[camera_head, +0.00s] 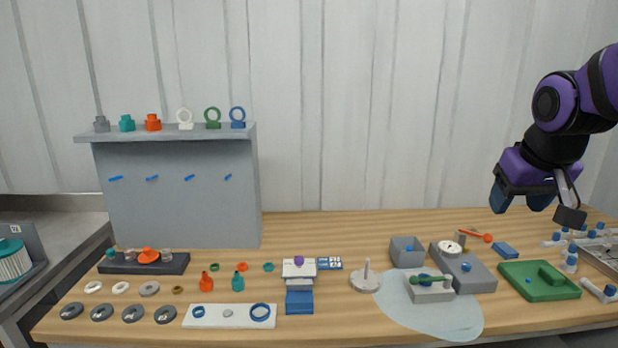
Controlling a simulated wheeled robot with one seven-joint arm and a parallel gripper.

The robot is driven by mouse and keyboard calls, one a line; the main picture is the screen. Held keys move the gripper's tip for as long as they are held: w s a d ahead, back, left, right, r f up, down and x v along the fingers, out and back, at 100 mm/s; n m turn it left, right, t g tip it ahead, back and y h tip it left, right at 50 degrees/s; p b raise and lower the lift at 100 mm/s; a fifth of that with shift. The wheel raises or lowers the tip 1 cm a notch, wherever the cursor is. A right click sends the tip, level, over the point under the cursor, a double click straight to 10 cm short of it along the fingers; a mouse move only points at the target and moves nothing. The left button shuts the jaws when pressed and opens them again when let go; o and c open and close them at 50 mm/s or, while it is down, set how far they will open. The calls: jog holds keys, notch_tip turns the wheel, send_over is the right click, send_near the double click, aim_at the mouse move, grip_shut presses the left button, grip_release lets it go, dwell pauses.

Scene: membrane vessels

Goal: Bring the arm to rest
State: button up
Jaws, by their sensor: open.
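My arm comes in from the right edge, purple and black, above the right part of the bench. My gripper (538,200) hangs in the air at its end, with two dark fingers pointing down and apart. Nothing shows between the fingers. It is above and behind the green tray (519,289) and the small blue block (505,250), touching neither.
The wooden bench (330,230) carries many parts. A grey rack (180,200) with rings and fittings on its shelf stands at the left. A grey box (407,253) and gauge block (463,268) sit right of centre. White fittings (570,262) crowd the right end.

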jog(key=s+a+y, duration=0.1)
jog(key=s+a, duration=0.2)
jog(key=s, duration=1.2)
jog(key=shift+s+a+r+n, duration=0.2)
jog(key=shift+s+r+n, duration=0.1)
jog(key=shift+r, duration=0.15)
jog(key=shift+w, duration=0.1)
dwell(2.1)
